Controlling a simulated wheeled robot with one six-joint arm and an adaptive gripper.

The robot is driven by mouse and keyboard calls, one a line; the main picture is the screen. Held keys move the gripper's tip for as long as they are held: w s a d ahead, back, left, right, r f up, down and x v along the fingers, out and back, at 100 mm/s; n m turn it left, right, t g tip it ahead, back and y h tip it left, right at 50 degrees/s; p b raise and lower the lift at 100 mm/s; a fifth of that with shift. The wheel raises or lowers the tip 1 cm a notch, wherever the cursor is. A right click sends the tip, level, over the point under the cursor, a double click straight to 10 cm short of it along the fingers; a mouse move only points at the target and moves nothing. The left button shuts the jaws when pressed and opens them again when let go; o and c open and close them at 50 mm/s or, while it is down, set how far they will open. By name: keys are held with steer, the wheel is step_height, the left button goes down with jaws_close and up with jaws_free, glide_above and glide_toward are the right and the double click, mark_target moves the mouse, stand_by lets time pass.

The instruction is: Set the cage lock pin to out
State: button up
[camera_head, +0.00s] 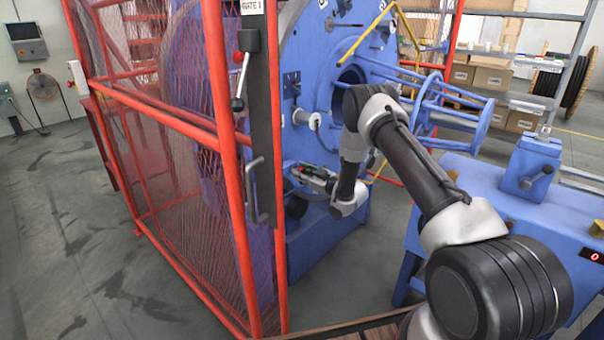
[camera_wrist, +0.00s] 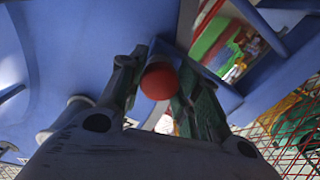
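A red round knob (camera_wrist: 158,81) on a short dark stem shows in the wrist view, against blue machine structure. It appears to be the cage lock pin's handle; the pin's inner end is hidden, so its position cannot be told. My gripper (camera_wrist: 156,78) has one finger on each side of the knob. The fingers are drawn in and appear to touch it. In the head view my gripper (camera_head: 298,174) is low at the blue machine's front, just right of the red guard post; the knob is too small to make out there.
A red mesh guard (camera_head: 165,150) stands left of my gripper, with a dark lever panel (camera_head: 262,130) on its near post. The blue strander cage (camera_head: 455,105) and a blue bench (camera_head: 480,180) lie to the right. Grey floor (camera_head: 70,220) is clear at left.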

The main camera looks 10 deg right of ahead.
jaws_close()
steer(key=shift+v, duration=1.7)
steer(key=o, duration=0.7)
jaws_free()
steer(key=shift+d, duration=0.1)
steer(key=v, duration=1.2)
steer(key=shift+f, duration=0.1)
